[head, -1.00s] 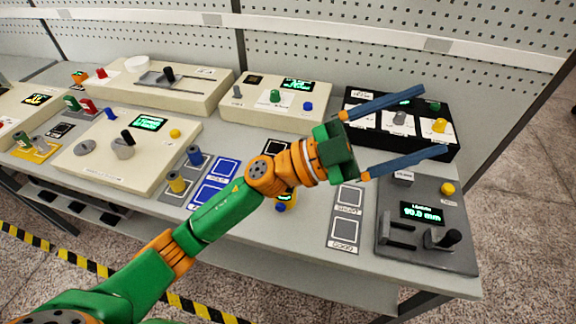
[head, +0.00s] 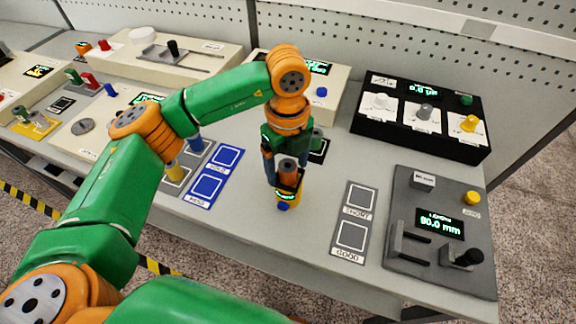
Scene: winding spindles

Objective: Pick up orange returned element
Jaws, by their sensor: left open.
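An orange-brown cylindrical element (head: 288,171) stands upright on a small yellow stand (head: 290,197) with a green display and a blue knob, near the table's front middle. My left gripper (head: 286,176) points down over it. Its blue fingers are open, one on each side of the element. I cannot tell whether either finger touches it. The gripper's body hides the space just above the element. My right gripper is not in view.
A grey-green cylinder (head: 317,138) stands close behind the right finger, by a black-framed square (head: 320,153). A grey tray marked SHORT and GOOD (head: 336,237) and a grey gauge (head: 400,270) are on the right.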

